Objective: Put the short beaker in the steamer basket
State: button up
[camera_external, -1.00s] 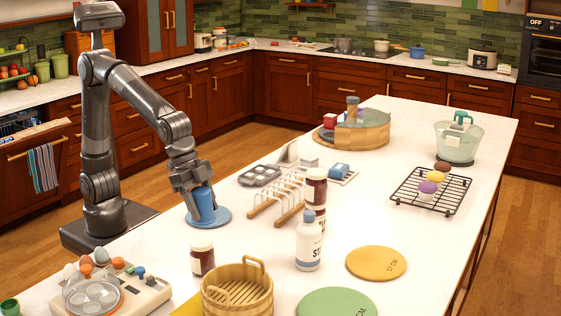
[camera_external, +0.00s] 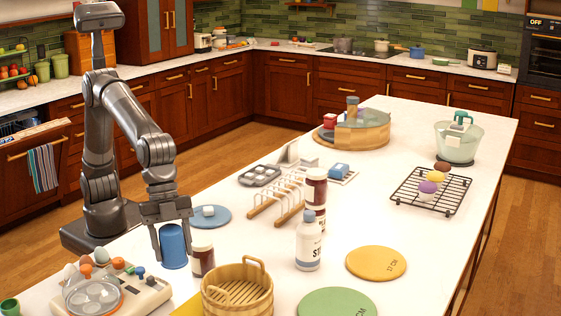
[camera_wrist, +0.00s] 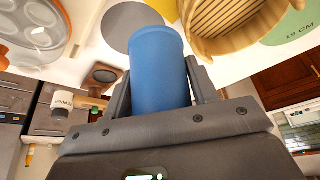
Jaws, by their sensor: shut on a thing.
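The short blue beaker (camera_external: 173,247) is upright between the fingers of my gripper (camera_external: 173,258), which is shut on its sides. It shows in the wrist view (camera_wrist: 159,70) with a finger on each side. The steamer basket (camera_external: 237,300) is a round light-wood basket with slats inside and two loop handles. It stands to the right of and nearer the camera than the beaker, apart from it. In the wrist view the basket (camera_wrist: 222,48) is at the upper right, partly cut off.
A dark jar with a white lid (camera_external: 202,260) stands close to the right of the beaker. A blue disc (camera_external: 210,222) with a small pale item lies behind. An egg cooker (camera_external: 110,290) is at front left. A white bottle (camera_external: 308,246) stands right of the basket.

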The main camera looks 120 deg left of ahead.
jog(key=w+a+f, duration=0.4)
jog(key=w+a, duration=0.1)
jog(key=w+a+f, duration=0.2)
jog(key=w+a, duration=0.1)
jog(key=shift+f, duration=2.4)
jog(key=shift+f, duration=0.1)
jog(key=o, duration=0.7)
jog(key=shift+f, duration=0.1)
